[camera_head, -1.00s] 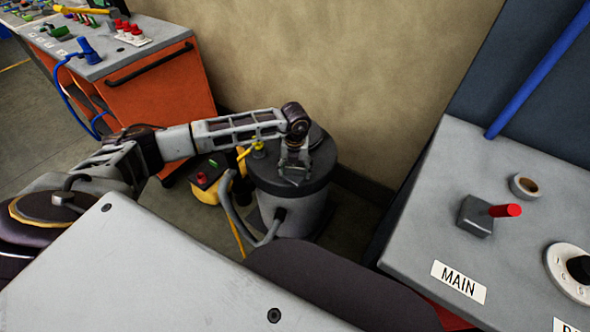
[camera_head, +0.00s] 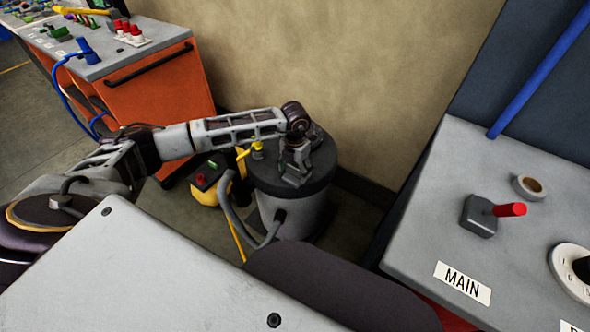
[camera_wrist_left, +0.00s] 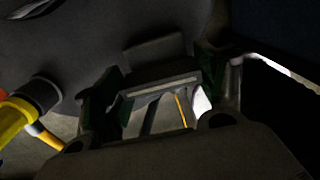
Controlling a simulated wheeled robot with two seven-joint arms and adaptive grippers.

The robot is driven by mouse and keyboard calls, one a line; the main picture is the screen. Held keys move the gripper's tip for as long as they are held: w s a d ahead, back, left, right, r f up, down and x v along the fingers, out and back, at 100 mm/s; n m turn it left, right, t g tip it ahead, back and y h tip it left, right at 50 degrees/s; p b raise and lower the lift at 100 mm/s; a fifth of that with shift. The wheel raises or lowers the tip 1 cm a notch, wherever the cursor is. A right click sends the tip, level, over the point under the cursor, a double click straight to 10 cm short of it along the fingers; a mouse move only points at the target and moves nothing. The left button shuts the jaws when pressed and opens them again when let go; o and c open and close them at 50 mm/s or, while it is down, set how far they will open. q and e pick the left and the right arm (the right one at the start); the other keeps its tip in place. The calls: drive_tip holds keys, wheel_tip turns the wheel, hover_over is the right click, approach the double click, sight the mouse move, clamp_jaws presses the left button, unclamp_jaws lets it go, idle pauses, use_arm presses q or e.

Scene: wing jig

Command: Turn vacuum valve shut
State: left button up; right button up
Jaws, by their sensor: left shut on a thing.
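The vacuum pot (camera_head: 288,212) is a grey drum with a dark round lid (camera_head: 318,170), standing on the floor against the wall. My left gripper (camera_head: 295,178) points down at the lid's top. It is shut on a small dark grey piece, which I take to be the vacuum valve's handle; the fingers hide most of it in the head view. In the left wrist view, a dark grey bar (camera_wrist_left: 160,82) lies between the fingers. A yellow fitting (camera_head: 257,149) is on the lid left of the gripper, and also shows in the wrist view (camera_wrist_left: 22,112). My right gripper is out of view.
A yellow unit with a red button (camera_head: 205,183) stands left of the pot, and a grey hose (camera_head: 240,222) curves beside it. An orange cabinet (camera_head: 160,85) is behind left. A grey bench (camera_head: 430,210) with a red-handled lever (camera_head: 509,210) and MAIN label is at right.

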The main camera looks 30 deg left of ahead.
sight(295, 168)
use_arm(q)
drive_tip(key=o, duration=1)
wheel_tip(295, 168, up, 12)
idle(0.6)
idle(0.5)
